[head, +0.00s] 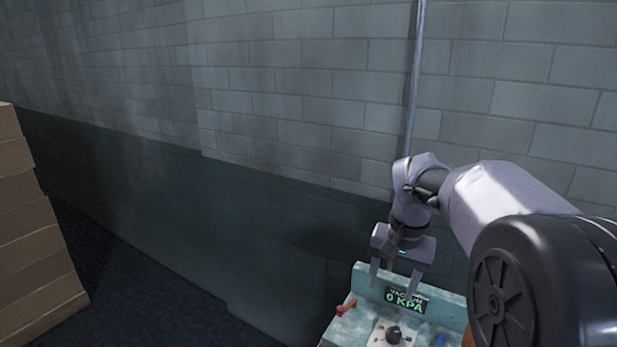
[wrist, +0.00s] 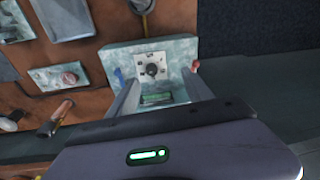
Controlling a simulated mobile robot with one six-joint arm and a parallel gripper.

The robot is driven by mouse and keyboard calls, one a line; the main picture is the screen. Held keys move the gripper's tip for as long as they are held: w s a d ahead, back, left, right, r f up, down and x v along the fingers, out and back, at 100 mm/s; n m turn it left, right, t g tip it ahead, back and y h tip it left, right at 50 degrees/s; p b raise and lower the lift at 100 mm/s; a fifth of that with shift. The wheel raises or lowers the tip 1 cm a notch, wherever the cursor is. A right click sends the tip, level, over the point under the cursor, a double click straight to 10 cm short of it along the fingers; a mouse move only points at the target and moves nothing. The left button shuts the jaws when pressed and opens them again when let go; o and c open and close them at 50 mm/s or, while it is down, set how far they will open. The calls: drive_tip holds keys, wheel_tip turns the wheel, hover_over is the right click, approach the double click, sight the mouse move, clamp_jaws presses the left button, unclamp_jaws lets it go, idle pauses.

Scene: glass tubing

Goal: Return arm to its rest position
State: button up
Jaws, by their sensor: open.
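My arm reaches in from the right edge of the head view and bends down at the wrist. My gripper (head: 394,284) hangs above a pale teal control box (head: 342,330), fingers pointing down. Its two fingers are spread apart with nothing between them. In the wrist view my gripper (wrist: 160,79) also shows open, its fingers framing the box's display. I cannot tell the exact gap between the fingertips and the box. The box carries a display (head: 405,300) reading "VACUUM 0 KPA" and a dark round knob (head: 393,334) on a white plate.
A red lever (head: 347,307) and a blue part (head: 440,339) flank the knob. A brown worktop (wrist: 105,75) holds several teal-topped pieces and a handled tool (wrist: 55,118). Stacked brown boxes (head: 30,240) stand at left. A block wall with a vertical pipe (head: 415,75) rises behind.

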drive_tip(key=s+a+f+t+y+b, duration=0.1)
drive_tip(key=s+a+f+b, duration=0.3)
drive_tip(key=s, duration=0.8)
drive_tip(key=s+a+f+n+t+b, duration=0.1)
drive_tip(key=s+a+f+t+b, duration=0.2)
drive_tip(key=s, duration=1)
drive_tip(key=a+f+b, duration=0.1)
drive_tip(key=a, duration=0.1)
drive_tip(key=shift+s+a+y, duration=0.3)
drive_tip(key=shift+a+y, duration=0.05)
drive_tip(key=shift+y, duration=0.05)
